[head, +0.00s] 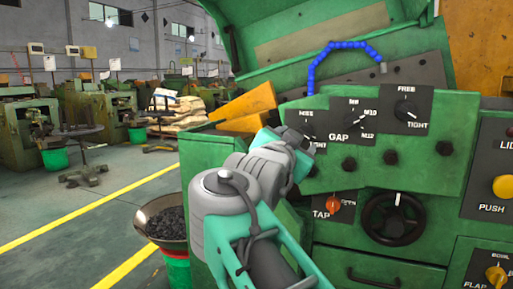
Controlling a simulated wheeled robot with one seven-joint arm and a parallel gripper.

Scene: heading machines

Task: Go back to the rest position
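My arm reaches up from the bottom of the head view toward the green heading machine (390,100). Its end, my gripper (306,150), is at the left part of the machine's front, by the left dial plate (303,118) of the GAP row. My own wrist covers most of the gripper and part of that plate. I cannot tell whether the fingers are open or shut, or whether they touch the knob there. No held object shows.
The GAP dial (353,122), FREE/TIGHT dial (405,108), orange TAP knob (333,205), black handwheel (392,218) and yellow PUSH button (503,187) are on the machine. A bowl of dark parts (168,222) stands left of it. Open floor (60,195) with yellow lines lies farther left.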

